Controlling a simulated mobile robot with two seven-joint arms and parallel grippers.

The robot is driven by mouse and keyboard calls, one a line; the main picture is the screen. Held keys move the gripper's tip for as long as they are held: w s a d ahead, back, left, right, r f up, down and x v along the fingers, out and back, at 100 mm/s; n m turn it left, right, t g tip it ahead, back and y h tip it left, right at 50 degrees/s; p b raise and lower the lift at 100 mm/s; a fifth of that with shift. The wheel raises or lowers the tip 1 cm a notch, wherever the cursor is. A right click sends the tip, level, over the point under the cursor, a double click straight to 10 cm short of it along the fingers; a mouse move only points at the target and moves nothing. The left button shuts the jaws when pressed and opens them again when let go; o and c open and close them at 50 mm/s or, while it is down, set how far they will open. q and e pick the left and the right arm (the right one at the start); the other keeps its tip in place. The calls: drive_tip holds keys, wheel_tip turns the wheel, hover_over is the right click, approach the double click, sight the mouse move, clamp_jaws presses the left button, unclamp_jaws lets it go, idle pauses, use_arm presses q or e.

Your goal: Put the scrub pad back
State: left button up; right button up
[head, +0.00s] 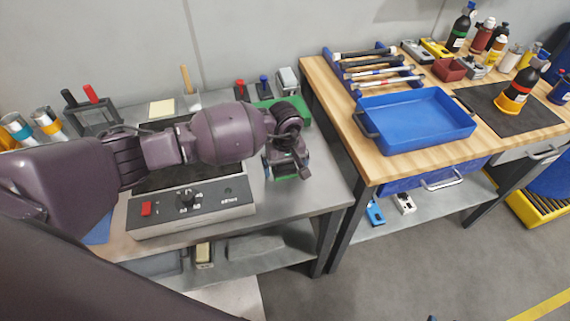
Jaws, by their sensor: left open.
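My left gripper (290,172) points down over the right part of the grey metal bench (325,187). It is open. A small green edge (284,178) shows low between and beside its fingers; this may be the scrub pad, but the gripper hides most of it. I cannot tell whether the fingers touch it. A green tray (297,108) lies on the bench behind the gripper, partly hidden by my wrist. My right gripper is not in view.
A grey hot-plate-like device (190,211) with a red switch stands under my forearm. Red and blue-handled tools (263,84) stand at the back. The wooden bench at right holds a blue tray (417,117), hammers on a rack (375,68) and bottles.

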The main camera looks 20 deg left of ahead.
use_arm(q)
drive_tip(key=shift+r, duration=0.35)
wheel_tip(320, 180, up, 12)
drive_tip(key=shift+f+p, duration=0.2)
drive_tip(key=shift+p, duration=0.25)
